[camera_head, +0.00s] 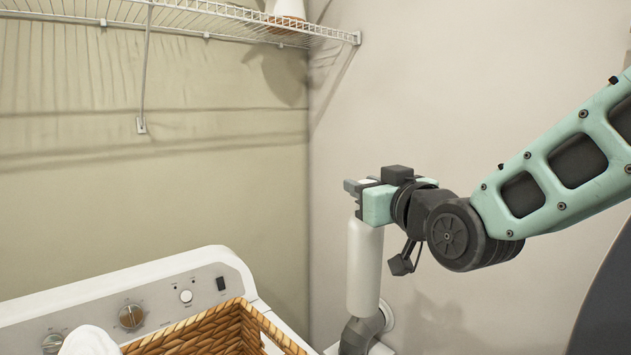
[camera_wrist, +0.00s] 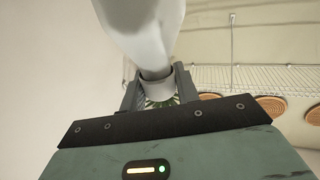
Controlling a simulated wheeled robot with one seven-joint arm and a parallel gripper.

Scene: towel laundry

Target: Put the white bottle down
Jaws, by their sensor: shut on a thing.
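My gripper (camera_head: 355,200) is raised at the centre right of the head view, in front of the wall. It is shut on the narrow neck of the white bottle (camera_head: 364,270). The bottle hangs upright below the gripper, with its body long and plain. In the wrist view, the bottle (camera_wrist: 145,30) runs out from between the two grey fingers (camera_wrist: 160,88), its wide body filling the top of the picture. The head view does not clearly show whether the bottle's lower end touches anything.
A white washing machine (camera_head: 215,268) with knobs stands at lower left. A wicker basket (camera_head: 205,330) is in front of its panel, with a white cloth (camera_head: 88,342) beside it. A grey pipe (camera_head: 358,335) shows under the bottle. A wire shelf (camera_head: 190,22) hangs above, holding a white object (camera_head: 288,8).

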